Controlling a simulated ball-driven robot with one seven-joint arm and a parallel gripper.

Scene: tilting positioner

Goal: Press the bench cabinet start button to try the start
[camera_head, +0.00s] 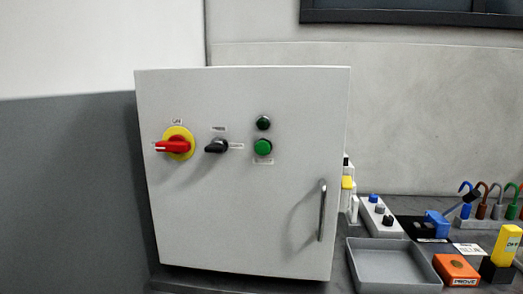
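The bench cabinet (235,220) is a light grey box with a closed front door. A green push button (263,147) sits on the upper right of its front, with a small label under it. A dark green round lamp or button (263,123) is just above it. To the left are a black selector knob (216,146) and a red rotary handle on a yellow disc (175,143); the red handle lies horizontal. My gripper is not in this view, and nothing touches the cabinet front.
A metal door handle (322,210) is at the cabinet's lower right. To the right stand an empty grey tray (393,268), an orange box (456,268), a yellow-topped block (507,245), a small button box (380,214) and several coloured padlocks or hooks. The space before the cabinet is clear.

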